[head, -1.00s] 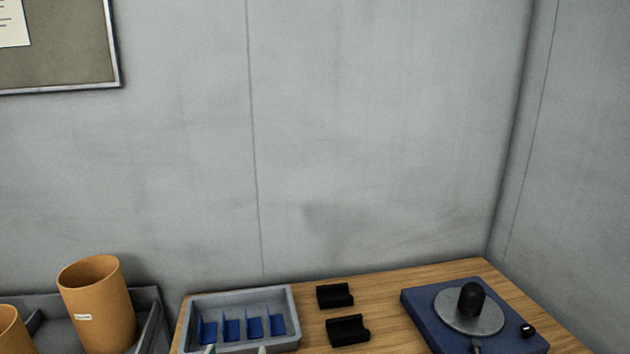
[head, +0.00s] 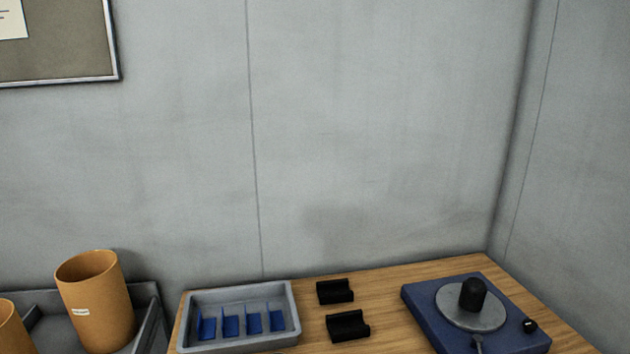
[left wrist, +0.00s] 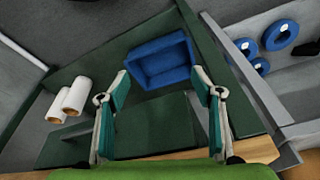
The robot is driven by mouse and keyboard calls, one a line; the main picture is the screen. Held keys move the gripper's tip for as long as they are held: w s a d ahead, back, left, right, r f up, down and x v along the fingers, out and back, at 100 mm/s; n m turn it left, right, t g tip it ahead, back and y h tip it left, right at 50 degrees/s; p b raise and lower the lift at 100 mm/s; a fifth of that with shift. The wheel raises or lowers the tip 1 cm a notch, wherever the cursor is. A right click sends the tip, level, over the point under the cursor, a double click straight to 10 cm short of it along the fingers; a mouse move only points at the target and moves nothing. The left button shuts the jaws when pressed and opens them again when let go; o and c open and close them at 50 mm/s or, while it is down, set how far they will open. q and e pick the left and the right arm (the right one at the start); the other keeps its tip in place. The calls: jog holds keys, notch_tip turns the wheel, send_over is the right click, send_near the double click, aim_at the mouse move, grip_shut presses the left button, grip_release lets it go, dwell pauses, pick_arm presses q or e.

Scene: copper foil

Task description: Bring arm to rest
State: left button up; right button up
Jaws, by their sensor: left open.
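My left gripper (left wrist: 162,85) shows in the left wrist view. Its two fingers, white with green pads, stand wide apart, and nothing is between the pads. A blue open bin (left wrist: 162,62) lies beyond the fingertips on a dark green surface (left wrist: 150,125). I cannot tell how far the fingers are from it. Neither gripper shows in the head view now.
In the head view, a wooden table (head: 395,320) holds a grey tray (head: 240,345) with blue dividers, two black holders (head: 335,291) and a blue turntable device (head: 425,310). Orange cylinders (head: 97,300) stand left. White rolls (left wrist: 75,95) and blue rings (left wrist: 281,34) show in the wrist view.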

pick_arm(q)
notch_tip(320, 180, down, 15)
jog(key=s+b, duration=0.2)
jog(key=s+a+f+g+b, duration=0.1)
jog(key=s+f+b, duration=0.1)
jog(key=s+f, duration=0.7)
jog(key=s+a+f+g+b, duration=0.1)
jog(key=s+a+f+b, duration=0.1)
jog(key=s+f, duration=0.7)
notch_tip(320, 180, down, 8)
jog(key=shift+s+a+f+b, duration=0.15)
jog(key=shift+s+b, duration=0.1)
jog(key=shift+b, duration=0.6)
